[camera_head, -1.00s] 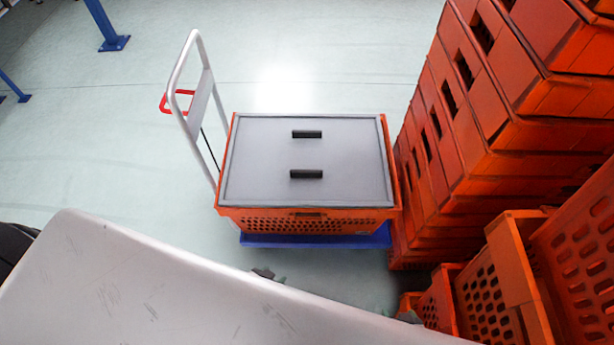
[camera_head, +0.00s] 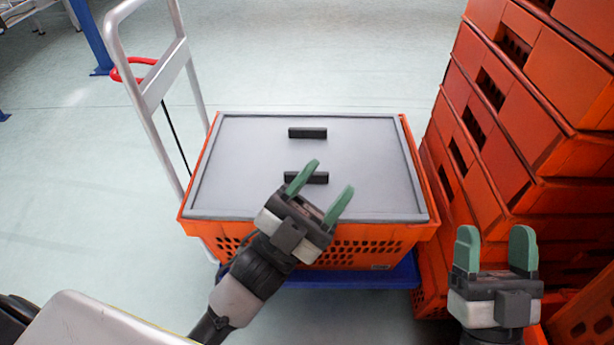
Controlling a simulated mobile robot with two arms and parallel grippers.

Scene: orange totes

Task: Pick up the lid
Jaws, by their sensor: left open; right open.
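The grey lid (camera_head: 240,165) lies flat on top of an orange tote (camera_head: 355,250). The lid has two black handles, a far one (camera_head: 307,132) and a near one (camera_head: 318,178). My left gripper (camera_head: 325,185) is open and empty, with green fingertips over the near part of the lid in the picture, close to the near handle and overlapping it in part. I cannot tell whether it touches the lid. My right gripper (camera_head: 495,245) is open and empty, to the right of the tote, in front of the stacked totes.
The tote stands on a blue cart base (camera_head: 350,277) with a silver push handle (camera_head: 155,85) at its left. Tall stacks of orange totes (camera_head: 510,120) stand close on the right. The floor (camera_head: 70,200) at the left is open. A blue post (camera_head: 92,38) stands at the back left.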

